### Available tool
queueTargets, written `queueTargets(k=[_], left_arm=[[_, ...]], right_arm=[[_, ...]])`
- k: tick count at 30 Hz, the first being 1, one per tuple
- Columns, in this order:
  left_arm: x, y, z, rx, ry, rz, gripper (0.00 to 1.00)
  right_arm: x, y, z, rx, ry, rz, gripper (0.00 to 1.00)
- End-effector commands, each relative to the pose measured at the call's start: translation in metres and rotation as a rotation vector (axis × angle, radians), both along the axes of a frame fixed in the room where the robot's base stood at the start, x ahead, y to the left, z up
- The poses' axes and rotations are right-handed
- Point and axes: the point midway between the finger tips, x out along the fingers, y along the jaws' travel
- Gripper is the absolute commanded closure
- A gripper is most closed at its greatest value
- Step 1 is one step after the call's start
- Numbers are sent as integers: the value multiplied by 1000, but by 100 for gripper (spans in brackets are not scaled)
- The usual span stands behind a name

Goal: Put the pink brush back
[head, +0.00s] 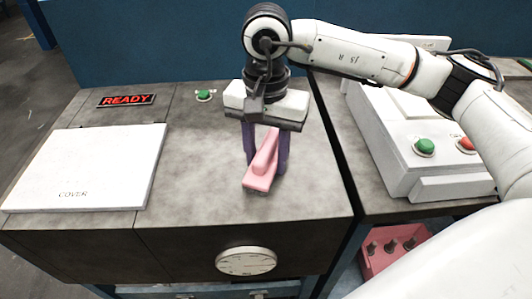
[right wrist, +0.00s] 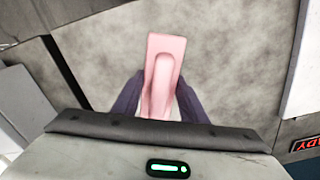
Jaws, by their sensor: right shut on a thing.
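The pink brush (head: 262,163) is in the head view, above or on the grey top of the machine. Its flat base and raised handle show. My right gripper (head: 265,160) comes down from above with its dark purple fingers on either side of the brush, shut on it. In the right wrist view the brush (right wrist: 162,75) sits between the two fingers (right wrist: 155,100), its far end sticking out past them. I cannot tell whether the brush touches the surface. My left gripper is not in view.
A white cover plate (head: 88,168) lies at the left. A READY sign (head: 126,99) and a green button (head: 205,96) are behind it. A white control box (head: 410,165) stands right, across a dark gap. A pink container (head: 393,250) sits low at the right. A dial (head: 246,261) is on the front face.

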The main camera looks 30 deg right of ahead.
Motion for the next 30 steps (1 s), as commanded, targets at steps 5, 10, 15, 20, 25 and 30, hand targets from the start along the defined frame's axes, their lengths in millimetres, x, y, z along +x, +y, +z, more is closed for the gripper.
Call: queueTargets(k=[5, 10, 15, 20, 25, 30], left_arm=[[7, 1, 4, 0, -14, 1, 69], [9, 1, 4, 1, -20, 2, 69], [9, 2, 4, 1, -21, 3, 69], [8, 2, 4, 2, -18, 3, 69], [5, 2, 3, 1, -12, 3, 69], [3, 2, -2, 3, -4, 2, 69]], right_arm=[[0, 0, 1, 1, -3, 0, 92], [0, 0, -1, 1, -2, 0, 51], [0, 0, -1, 1, -1, 0, 43], [0, 0, -1, 1, -1, 1, 43], [1, 1, 11, 2, -6, 0, 43], [2, 1, 44, 3, -8, 1, 43]])
